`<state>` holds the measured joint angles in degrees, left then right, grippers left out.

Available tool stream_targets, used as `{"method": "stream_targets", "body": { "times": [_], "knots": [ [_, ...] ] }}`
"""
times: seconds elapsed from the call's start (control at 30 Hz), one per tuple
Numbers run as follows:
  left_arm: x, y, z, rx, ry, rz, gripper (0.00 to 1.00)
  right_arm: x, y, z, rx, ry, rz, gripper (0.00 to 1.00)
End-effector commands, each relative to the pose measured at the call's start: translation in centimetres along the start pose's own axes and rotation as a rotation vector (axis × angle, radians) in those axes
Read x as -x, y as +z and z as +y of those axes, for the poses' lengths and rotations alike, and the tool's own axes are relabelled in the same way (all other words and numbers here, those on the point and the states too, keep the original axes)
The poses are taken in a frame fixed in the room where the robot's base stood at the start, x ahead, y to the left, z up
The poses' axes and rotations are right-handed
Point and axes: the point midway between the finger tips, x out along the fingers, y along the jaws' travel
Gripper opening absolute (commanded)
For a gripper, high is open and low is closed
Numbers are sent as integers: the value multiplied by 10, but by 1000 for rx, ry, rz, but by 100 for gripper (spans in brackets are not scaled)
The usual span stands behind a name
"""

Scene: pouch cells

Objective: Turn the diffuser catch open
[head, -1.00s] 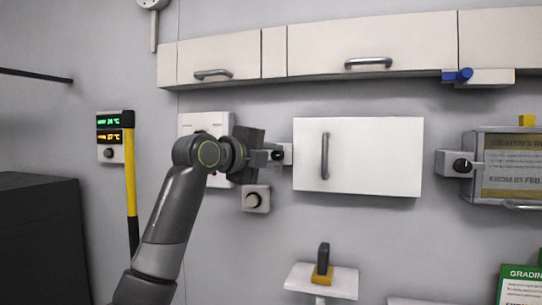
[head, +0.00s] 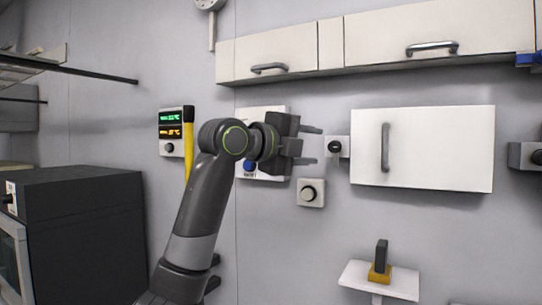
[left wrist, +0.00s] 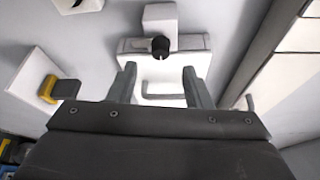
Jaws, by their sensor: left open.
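The small white block with a round black knob (head: 335,147), which looks like the catch, is on the wall just left of a white door panel (head: 455,150) with a grey vertical handle. My left gripper (head: 314,145) points right towards the knob. Its two fingers are open and empty, with a small gap to the knob. The left wrist view shows the black knob (left wrist: 160,47) beyond and between the open fingertips. The panel's edge and its handle (left wrist: 165,96) are behind it. My right gripper is not in view.
A white dial box (head: 311,193) sits below the gripper. A white plate with a blue knob (head: 250,166) is partly hidden behind it. A small shelf (head: 400,280) holds a black and yellow block. Cabinets (head: 385,45) hang above. A dark oven-like box (head: 75,220) stands left.

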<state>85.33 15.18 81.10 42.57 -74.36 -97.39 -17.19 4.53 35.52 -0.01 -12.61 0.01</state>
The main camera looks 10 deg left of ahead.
Motion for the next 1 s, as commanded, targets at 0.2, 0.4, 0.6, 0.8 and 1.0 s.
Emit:
{"method": "stream_targets", "body": {
  "times": [0.2, 0.4, 0.6, 0.8, 1.0],
  "knots": [
    [56, 0, 4, -4, -3, -5, 45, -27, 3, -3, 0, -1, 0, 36],
    [93, 0, 2, -2, -1, -3, 45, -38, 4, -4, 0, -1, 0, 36],
    [109, 0, 1, 0, 1, 0, 45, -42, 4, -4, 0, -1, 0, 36],
    [111, 0, 0, 1, 1, 0, 45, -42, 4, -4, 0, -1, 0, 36],
    [111, 0, 0, 1, 1, 0, 45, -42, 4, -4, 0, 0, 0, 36]
  ]
}}
